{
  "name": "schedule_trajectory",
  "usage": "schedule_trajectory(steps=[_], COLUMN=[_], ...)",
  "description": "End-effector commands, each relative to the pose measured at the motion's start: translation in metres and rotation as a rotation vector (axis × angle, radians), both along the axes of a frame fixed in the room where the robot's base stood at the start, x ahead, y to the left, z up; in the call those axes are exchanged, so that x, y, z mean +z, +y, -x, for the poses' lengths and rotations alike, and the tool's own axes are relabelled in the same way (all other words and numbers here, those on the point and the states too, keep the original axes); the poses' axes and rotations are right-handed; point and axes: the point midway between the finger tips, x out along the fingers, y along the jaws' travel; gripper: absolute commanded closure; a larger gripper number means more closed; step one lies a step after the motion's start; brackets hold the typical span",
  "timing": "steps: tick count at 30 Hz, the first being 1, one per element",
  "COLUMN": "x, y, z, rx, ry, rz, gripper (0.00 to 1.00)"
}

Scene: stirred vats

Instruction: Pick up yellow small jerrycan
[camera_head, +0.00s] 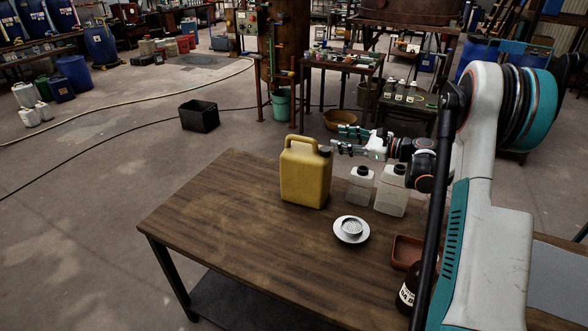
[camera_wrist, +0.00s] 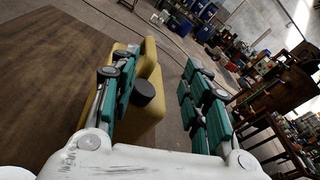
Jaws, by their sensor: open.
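The yellow small jerrycan (camera_head: 305,178) stands upright on the wooden table (camera_head: 215,215), its handle on top and its dark cap toward the right. My gripper (camera_head: 338,140) is open and empty, just right of the jerrycan's top and at about its height. In the wrist view, the jerrycan (camera_wrist: 148,122) shows behind and beside the left finger, with its black cap between the two fingers. The right finger of my gripper (camera_wrist: 160,62) stands clear of it. I cannot tell whether the left finger touches the jerrycan.
Two pale containers, one smaller (camera_head: 360,187) and one larger (camera_head: 391,192), stand under my arm right of the jerrycan. A white dish (camera_head: 351,230), a reddish tray (camera_head: 407,252) and a dark bottle (camera_head: 406,292) are nearer. The table's left part is clear.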

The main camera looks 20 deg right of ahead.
Motion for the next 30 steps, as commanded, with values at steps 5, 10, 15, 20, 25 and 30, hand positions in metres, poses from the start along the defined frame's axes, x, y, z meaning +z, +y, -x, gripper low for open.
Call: schedule_trajectory(steps=[5, 10, 15, 20, 25, 30], x=[-0.023, -0.030, -0.034, -0.036, -0.036, -0.039], y=[-0.012, 0.004, 0.026, 0.039, 0.044, 0.056], z=[0.007, -0.011, -0.034, -0.050, -0.056, -0.065], rx=[0.026, 0.031, 0.031, 0.029, 0.027, 0.029], ry=[0.031, 0.034, 0.034, 0.034, 0.033, 0.033], rz=[0.011, 0.012, 0.011, 0.011, 0.011, 0.011], gripper=[0.57, 0.57, 0.57, 0.57, 0.57, 0.57])
